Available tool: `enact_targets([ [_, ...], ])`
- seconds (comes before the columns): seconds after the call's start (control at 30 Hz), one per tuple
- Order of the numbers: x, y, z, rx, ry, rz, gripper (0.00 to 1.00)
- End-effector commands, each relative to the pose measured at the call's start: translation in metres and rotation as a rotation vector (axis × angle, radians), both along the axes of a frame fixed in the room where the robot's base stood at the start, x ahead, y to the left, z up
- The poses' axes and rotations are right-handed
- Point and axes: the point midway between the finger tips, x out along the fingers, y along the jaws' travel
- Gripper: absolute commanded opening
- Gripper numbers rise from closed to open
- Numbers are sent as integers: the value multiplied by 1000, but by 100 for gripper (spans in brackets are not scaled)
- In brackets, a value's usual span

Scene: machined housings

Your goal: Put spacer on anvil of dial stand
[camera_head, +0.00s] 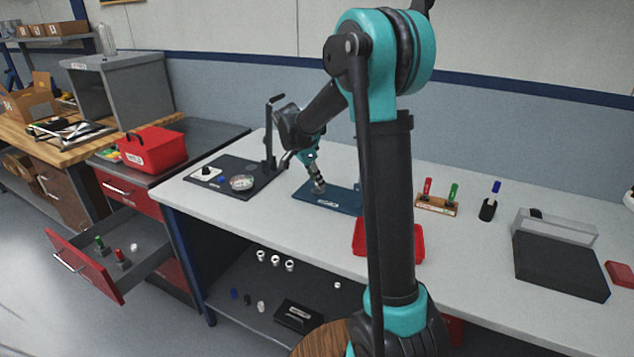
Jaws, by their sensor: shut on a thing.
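The dial stand has a dark base (226,192) on the left part of the grey bench, with an upright black post (269,135) at its back right. A round dial-like disc (242,183) shows on the base; I cannot make out the anvil clearly. My gripper (318,187) points down over the blue plate (338,203), to the right of the dial stand. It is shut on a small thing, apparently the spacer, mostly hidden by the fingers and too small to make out. I cannot tell whether it touches the plate.
A red tray (420,240) sits partly behind my arm. A wooden rack (437,205), a black holder (488,211) and a large dark box (560,265) stand to the right. White rings (275,259) lie on the lower shelf. A red-fronted drawer (82,262) stands open at left.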

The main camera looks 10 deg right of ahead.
Motion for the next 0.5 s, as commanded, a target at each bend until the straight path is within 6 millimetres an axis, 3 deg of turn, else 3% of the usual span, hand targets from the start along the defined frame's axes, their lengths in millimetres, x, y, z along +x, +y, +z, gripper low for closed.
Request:
enact_targets([
  [0.4, 0, 0, -10, 0, 0, 0, 0],
  [0.43, 0, 0, -10, 0, 0, 0, 27],
  [0.5, 0, 0, -9, 0, 0, 0, 36],
])
